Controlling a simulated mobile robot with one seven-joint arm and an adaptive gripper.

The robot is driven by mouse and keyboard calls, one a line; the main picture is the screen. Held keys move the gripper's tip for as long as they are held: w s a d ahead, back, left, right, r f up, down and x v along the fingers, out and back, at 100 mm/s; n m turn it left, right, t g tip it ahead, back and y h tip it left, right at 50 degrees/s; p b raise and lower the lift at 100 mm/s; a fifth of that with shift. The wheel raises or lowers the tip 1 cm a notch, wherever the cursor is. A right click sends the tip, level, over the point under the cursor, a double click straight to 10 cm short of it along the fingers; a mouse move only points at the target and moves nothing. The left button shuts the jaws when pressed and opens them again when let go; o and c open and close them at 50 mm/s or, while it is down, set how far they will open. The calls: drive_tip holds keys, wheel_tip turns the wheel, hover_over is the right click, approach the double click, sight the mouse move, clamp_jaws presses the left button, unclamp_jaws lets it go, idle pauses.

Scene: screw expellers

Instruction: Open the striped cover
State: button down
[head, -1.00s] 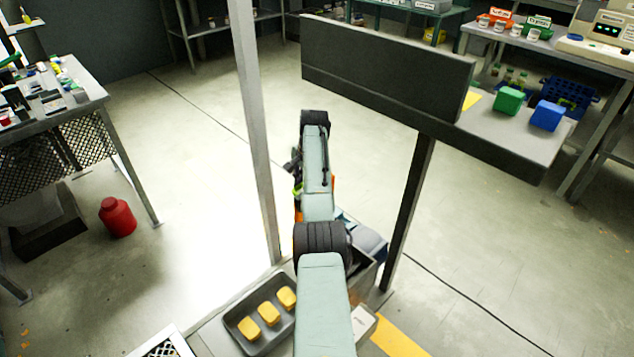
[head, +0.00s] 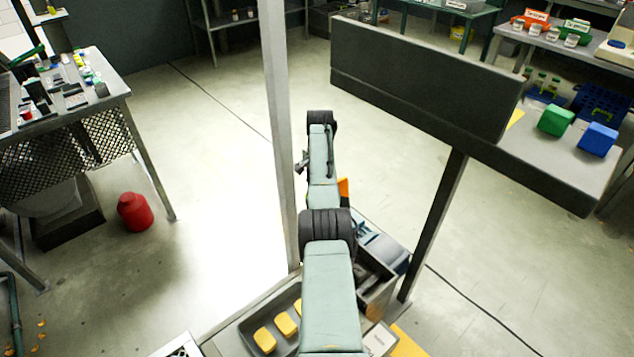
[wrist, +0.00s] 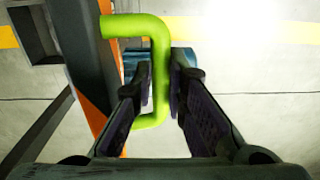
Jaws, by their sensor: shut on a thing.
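A bent lime-green handle (wrist: 158,60) runs between the fingers of my gripper (wrist: 158,88) in the wrist view. The fingers are shut on its upright middle part. Left of it is a dark grey panel with an orange stripe (wrist: 93,85), which may be part of the striped cover. Its full face and how far it is open cannot be told. In the head view only a small orange patch (head: 343,187) shows beside my arm. My gripper and the handle are hidden there behind my arm.
A grey upright post (head: 277,130) stands close left of my arm and a dark post (head: 432,225) to the right, below a dark panel (head: 420,80). A grey tray (head: 232,332) with yellow blocks (head: 286,323) and an open box (head: 380,302) lie near my arm.

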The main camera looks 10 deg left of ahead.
drive_tip(key=shift+w+a, duration=0.25)
drive_tip(key=shift+a, duration=0.2)
drive_tip(key=shift+w+a, duration=0.2)
drive_tip(key=shift+a, duration=0.25)
drive_tip(key=shift+w+a, duration=0.15)
drive_tip(key=c, duration=1.8)
unclamp_jaws()
drive_tip(key=shift+c, duration=0.2)
drive_tip(key=shift+o, duration=1.2)
drive_tip(key=shift+w+a+f, duration=0.1)
drive_tip(key=shift+a+f, duration=0.1)
drive_tip(key=shift+a, duration=0.05)
wheel_tip(320, 180, up, 12)
drive_tip(key=d, duration=0.1)
drive_tip(key=shift+s+d, duration=0.25)
drive_tip(key=shift+s, duration=0.05)
